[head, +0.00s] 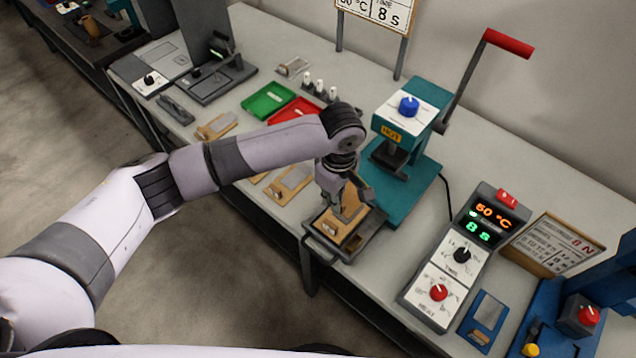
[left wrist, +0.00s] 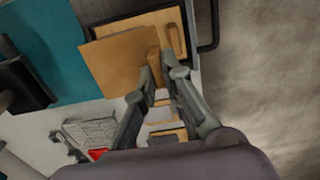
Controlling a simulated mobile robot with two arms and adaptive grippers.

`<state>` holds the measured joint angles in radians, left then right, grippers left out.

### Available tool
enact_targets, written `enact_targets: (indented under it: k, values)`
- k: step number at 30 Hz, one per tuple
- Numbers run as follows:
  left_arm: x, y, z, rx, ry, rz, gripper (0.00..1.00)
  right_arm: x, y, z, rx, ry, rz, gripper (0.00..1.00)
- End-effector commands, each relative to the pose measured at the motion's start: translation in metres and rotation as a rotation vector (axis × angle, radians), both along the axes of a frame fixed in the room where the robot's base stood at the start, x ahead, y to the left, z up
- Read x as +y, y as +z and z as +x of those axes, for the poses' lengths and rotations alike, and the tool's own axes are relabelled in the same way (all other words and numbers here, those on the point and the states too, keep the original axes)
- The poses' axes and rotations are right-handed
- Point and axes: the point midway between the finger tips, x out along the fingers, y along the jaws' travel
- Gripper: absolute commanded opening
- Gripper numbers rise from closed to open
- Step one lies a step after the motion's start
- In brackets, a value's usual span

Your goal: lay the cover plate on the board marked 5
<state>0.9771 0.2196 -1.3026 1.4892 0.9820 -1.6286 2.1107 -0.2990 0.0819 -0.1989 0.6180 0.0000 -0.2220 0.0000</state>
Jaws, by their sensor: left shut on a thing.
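My left gripper (head: 347,196) is shut on the cover plate by its raised grip; the left wrist view shows its fingertips (left wrist: 160,72) there. The cover plate (left wrist: 115,66) is a flat, square, orange-brown piece. It overlaps part of a tan board (left wrist: 172,42) in a dark tray (head: 318,247), which stands at the table's front edge in front of the teal press. The plate looks turned relative to the board and off to one side of it. I cannot tell whether they touch. No number 5 is readable on the board. My right gripper is not in view.
The teal press (head: 410,185) with its long red-handled lever stands just behind the tray. More boards (head: 290,184) lie to the left, with green (head: 268,100) and red trays behind.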

Motion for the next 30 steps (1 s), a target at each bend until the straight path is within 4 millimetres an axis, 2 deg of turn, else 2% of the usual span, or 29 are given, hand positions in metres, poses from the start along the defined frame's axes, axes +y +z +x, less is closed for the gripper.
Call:
enact_targets:
  k: [2, 5, 10, 14, 16, 20, 30]
  values:
    - [0.000, 0.000, 0.000, 0.000, 0.000, 0.000, 0.00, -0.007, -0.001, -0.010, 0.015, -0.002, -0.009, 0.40]
    - [0.001, 0.000, 0.000, 0.000, 0.001, 0.000, 0.00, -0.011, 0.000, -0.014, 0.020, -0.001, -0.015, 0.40]
    - [0.001, 0.002, 0.000, 0.002, 0.001, -0.001, 0.00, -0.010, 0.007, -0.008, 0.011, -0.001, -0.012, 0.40]
    - [0.000, 0.005, 0.000, 0.003, 0.001, -0.002, 0.00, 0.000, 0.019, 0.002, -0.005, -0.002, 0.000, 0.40]
    - [0.001, -0.009, 0.000, 0.004, 0.002, 0.000, 0.00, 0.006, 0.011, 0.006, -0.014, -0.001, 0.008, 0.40]
    - [0.001, -0.022, 0.000, 0.002, 0.001, 0.000, 0.00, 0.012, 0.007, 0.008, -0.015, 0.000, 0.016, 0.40]
    - [0.001, -0.051, 0.000, 0.002, 0.001, 0.000, 0.00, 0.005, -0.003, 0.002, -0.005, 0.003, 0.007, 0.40]
